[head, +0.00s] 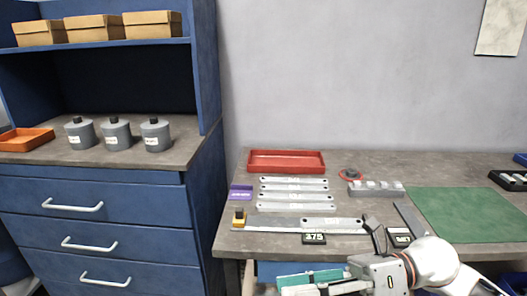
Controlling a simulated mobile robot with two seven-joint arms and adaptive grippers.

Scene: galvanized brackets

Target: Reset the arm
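My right arm comes in at the lower right, in front of the table's front edge. Its gripper (376,234) seems to point up towards the edge, beside the black number tags. The dark finger parts are small and overlap the tags and table, so I cannot tell whether they are open or shut. I see nothing clearly held. My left gripper is not in view.
Flat metal brackets (293,196) lie in a row on the grey table, with a red tray (286,161) behind. A grey block (376,189) and a green mat (466,214) are right. A blue cabinet (100,222) with grey canisters (117,136) stands left.

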